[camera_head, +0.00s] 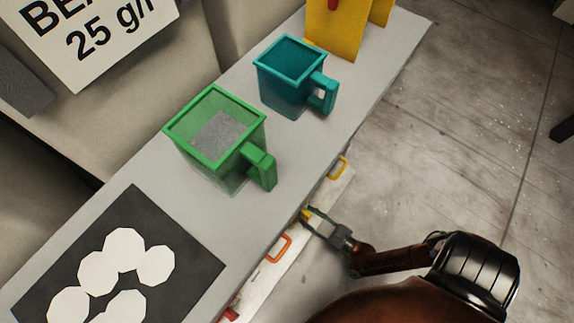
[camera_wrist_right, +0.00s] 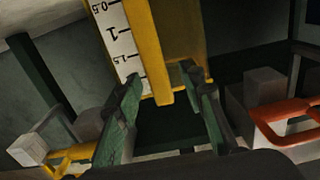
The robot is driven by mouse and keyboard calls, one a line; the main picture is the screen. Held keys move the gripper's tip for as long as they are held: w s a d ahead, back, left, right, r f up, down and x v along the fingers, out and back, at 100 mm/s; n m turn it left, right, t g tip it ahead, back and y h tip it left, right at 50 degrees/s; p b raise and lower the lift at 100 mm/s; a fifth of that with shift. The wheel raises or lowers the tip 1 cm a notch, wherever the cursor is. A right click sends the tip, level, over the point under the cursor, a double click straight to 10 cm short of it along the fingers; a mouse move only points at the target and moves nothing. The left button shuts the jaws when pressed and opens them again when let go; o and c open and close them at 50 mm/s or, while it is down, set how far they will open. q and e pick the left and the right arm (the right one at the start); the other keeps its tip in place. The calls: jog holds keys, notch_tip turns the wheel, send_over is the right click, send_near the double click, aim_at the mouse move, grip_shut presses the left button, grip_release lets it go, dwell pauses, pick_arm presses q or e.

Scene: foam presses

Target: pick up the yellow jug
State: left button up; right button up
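The yellow jug (camera_wrist_right: 180,35), with a white printed scale on its side, fills the upper middle of the right wrist view. In the head view only a small yellow patch (camera_head: 306,214) shows at my right gripper (camera_head: 316,222), under the bench edge. In the wrist view the fingers of my right gripper (camera_wrist_right: 165,108) stand apart, on either side of the jug's lower yellow part. I cannot tell whether they touch it. The rest of the jug is hidden or out of frame. My left gripper is not in view.
A green jug (camera_head: 236,177) with grey contents and a teal jug (camera_head: 284,92) stand on the bench (camera_head: 150,200). A yellow holder (camera_head: 332,35) is at the far end. Below the bench edge are an orange handle (camera_head: 278,248) and a yellow handle (camera_head: 338,168).

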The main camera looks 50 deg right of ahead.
jog(key=shift+w, duration=0.4)
jog(key=shift+c, duration=0.2)
grip_shut()
